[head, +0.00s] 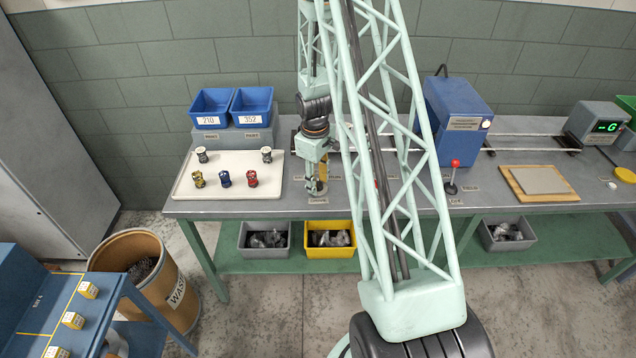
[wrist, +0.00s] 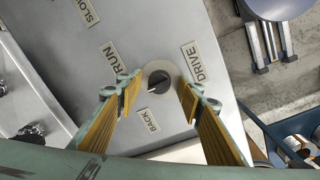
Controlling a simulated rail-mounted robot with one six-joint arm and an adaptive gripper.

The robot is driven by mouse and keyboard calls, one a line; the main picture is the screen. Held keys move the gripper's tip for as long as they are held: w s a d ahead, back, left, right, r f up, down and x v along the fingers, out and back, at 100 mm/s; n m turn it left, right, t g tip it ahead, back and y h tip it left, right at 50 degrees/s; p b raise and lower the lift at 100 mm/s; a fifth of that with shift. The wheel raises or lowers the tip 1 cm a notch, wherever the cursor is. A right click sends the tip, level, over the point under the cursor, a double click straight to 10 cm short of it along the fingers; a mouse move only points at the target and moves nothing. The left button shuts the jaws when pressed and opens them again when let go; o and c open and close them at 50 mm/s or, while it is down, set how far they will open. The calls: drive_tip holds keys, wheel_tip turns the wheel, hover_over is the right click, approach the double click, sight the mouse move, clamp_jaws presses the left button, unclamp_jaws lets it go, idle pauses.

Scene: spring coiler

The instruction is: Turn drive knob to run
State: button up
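The drive knob (wrist: 158,80) is a dark round knob on a pale ring on the grey bench top, in the wrist view. A pale mark shows at its lower left side. In the head view my gripper (head: 322,174) points down at the bench; the knob is not clearly visible there.
A white tray (head: 228,190) with several small spools lies left of my gripper, below two blue bins (head: 231,107). A blue machine (head: 455,115) and a red-topped lever (head: 454,176) stand to the right. My arm hides part of the bench. A SLOW label (wrist: 86,12) is farther off.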

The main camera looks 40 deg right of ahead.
drive_tip(key=shift+c, duration=0.5)
drive_tip(key=c, duration=0.7)
drive_tip(key=shift+c, duration=0.2)
